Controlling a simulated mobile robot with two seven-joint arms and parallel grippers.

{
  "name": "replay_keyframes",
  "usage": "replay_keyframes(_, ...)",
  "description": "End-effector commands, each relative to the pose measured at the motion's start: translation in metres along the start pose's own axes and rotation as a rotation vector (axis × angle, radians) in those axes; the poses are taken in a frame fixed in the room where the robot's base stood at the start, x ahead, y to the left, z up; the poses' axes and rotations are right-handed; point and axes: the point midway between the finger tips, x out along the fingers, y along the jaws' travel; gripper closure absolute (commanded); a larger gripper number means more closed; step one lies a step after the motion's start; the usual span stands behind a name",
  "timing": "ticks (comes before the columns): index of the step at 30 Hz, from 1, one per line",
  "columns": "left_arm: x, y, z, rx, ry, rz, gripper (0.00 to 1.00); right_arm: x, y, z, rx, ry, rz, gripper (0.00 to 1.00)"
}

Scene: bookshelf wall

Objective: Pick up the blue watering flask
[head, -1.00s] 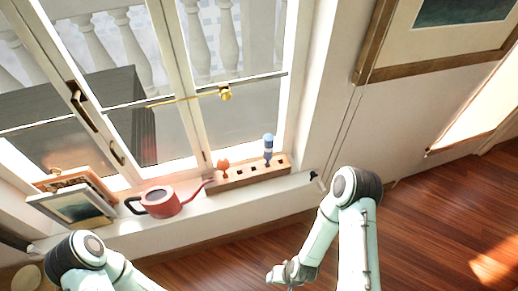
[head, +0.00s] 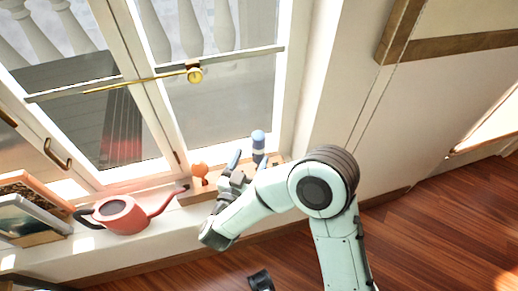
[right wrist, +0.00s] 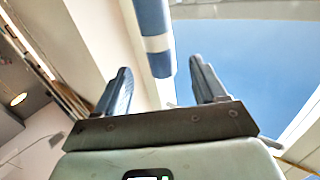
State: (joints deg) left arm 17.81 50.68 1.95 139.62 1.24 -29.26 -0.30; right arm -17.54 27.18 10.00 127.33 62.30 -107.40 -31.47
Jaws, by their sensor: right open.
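The blue watering flask (head: 258,142), blue with a white band, stands upright at the wooden holder (head: 199,191) on the window sill. My right gripper (head: 248,162) is open beside it, and its fingers and wrist hide part of the holder and the flask's lower end.
A small orange thing (head: 200,170) stands in the holder, left of my right gripper. A red watering can (head: 122,215) sits further left on the sill, its spout toward the holder. Picture frames (head: 30,220) lean at far left. The window (head: 225,100) rises behind.

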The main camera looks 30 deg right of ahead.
Motion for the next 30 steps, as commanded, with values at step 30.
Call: replay_keyframes(30, 0.013, -0.005, -0.021, -0.005, 0.059, -0.003, 0.0, 0.088, 0.0, 0.01, -0.001, -0.001, -0.002, 0.4)
